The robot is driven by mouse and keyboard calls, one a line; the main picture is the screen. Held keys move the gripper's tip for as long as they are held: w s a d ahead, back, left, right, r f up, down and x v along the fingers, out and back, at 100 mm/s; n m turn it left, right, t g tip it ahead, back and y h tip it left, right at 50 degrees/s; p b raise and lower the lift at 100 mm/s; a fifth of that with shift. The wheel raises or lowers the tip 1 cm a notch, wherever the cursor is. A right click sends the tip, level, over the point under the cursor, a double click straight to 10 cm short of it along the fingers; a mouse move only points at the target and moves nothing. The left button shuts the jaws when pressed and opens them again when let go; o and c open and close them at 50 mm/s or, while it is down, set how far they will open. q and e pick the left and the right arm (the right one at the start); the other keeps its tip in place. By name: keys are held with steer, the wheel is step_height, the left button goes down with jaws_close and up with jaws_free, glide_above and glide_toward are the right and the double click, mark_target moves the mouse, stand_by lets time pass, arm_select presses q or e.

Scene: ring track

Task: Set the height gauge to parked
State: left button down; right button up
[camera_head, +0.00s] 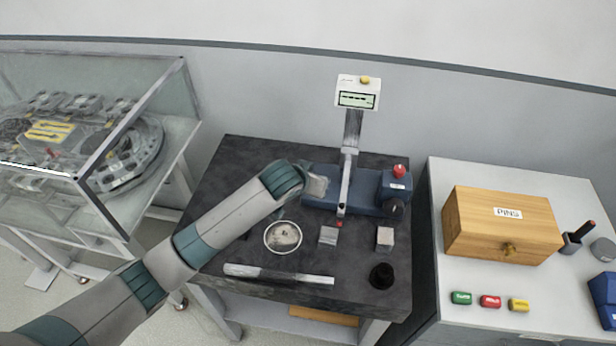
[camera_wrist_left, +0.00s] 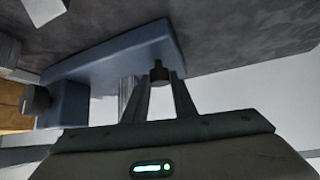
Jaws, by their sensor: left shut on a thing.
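The height gauge has a blue base (camera_head: 365,205) on a dark stone table, with an upright metal column (camera_head: 350,150) and a display head (camera_head: 357,92) on top. The display appears to read dashes. A red button (camera_head: 399,170) and a black knob (camera_head: 395,210) sit at the base's right end. My left gripper (camera_head: 318,187) is at the base's left end; its fingertips are hard to make out there. In the left wrist view its fingers (camera_wrist_left: 160,80) are shut on a small dark knob (camera_wrist_left: 158,70) beside the blue base. My right gripper is not in view.
The stone table (camera_head: 230,215) also holds a round dish (camera_head: 283,236), two metal blocks (camera_head: 328,235), a long flat bar (camera_head: 280,274) and a black cylinder (camera_head: 382,276). A wooden PINS box (camera_head: 500,228) stands on the right bench. A glass case (camera_head: 90,130) stands left.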

arm_select(q)
steer(key=shift+s+d, duration=0.1)
steer(key=shift+d, duration=0.2)
steer(key=c, duration=1.5)
jaws_free()
steer(key=shift+d, duration=0.1)
steer(key=shift+o, duration=0.2)
steer(key=shift+d, duration=0.1)
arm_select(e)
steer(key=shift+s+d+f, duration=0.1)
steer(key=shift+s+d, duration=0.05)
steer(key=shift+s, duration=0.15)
arm_select(q)
steer(key=shift+a+r, duration=0.1)
steer(key=shift+a, duration=0.2)
steer(key=shift+s+r, duration=0.15)
steer(key=b+v, duration=0.3)
steer(key=v, duration=1.3)
steer(key=shift+s+r, duration=0.25)
steer(key=shift+s, duration=0.1)
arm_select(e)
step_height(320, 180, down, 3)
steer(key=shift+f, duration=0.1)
